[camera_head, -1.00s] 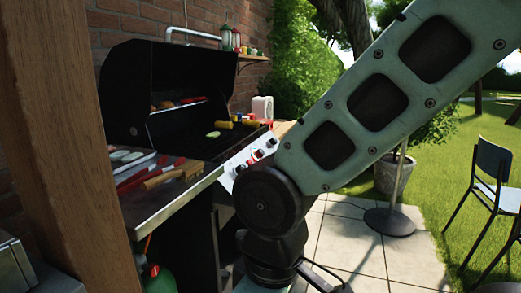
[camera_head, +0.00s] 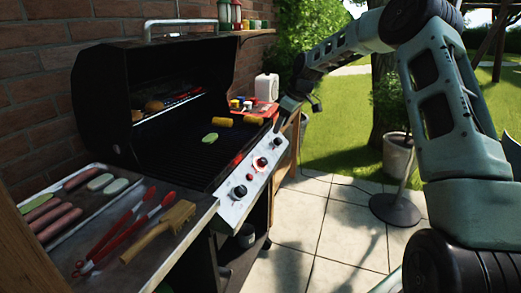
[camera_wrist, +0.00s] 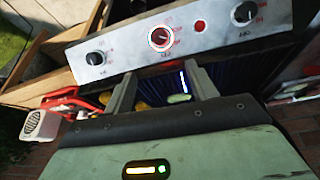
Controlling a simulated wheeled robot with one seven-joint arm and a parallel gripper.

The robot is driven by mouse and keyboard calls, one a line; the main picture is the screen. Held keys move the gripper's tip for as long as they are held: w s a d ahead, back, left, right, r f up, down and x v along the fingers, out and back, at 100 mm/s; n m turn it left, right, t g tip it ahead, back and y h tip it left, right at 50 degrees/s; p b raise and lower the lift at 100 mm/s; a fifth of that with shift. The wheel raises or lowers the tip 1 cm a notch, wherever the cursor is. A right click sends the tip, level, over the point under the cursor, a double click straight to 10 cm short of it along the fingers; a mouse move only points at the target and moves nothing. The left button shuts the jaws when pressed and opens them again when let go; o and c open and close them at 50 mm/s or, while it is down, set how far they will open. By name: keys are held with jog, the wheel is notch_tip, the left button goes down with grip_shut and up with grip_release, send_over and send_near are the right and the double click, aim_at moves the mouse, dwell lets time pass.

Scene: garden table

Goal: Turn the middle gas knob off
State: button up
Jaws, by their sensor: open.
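The grill's slanted silver control panel (camera_head: 245,187) carries three dark knobs in a row. The middle knob (camera_head: 262,162) has a lit red ring around it in the wrist view (camera_wrist: 160,38). The near knob (camera_head: 239,191) and the far knob (camera_head: 277,141) sit either side of it. A red button (camera_wrist: 199,26) is beside the middle knob. My gripper (camera_head: 284,114) is by the far end of the panel. In the wrist view, its two fingers (camera_wrist: 162,84) are spread and empty, with the middle knob just beyond them, apparently not touched.
The grill's black lid (camera_head: 150,85) is open, with food on the grate. A side shelf at left holds a food tray (camera_head: 75,215), red tongs (camera_head: 125,228) and a wooden brush (camera_head: 160,230). A white canister (camera_head: 267,87) stands behind.

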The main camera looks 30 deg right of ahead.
aim_at(264, 160)
jog(key=p+x, duration=0.1)
jog(key=x, duration=1.6)
jog(key=shift+w+a+f, duration=0.1)
jog(key=shift+c, duration=0.4)
jog(key=c, duration=0.9)
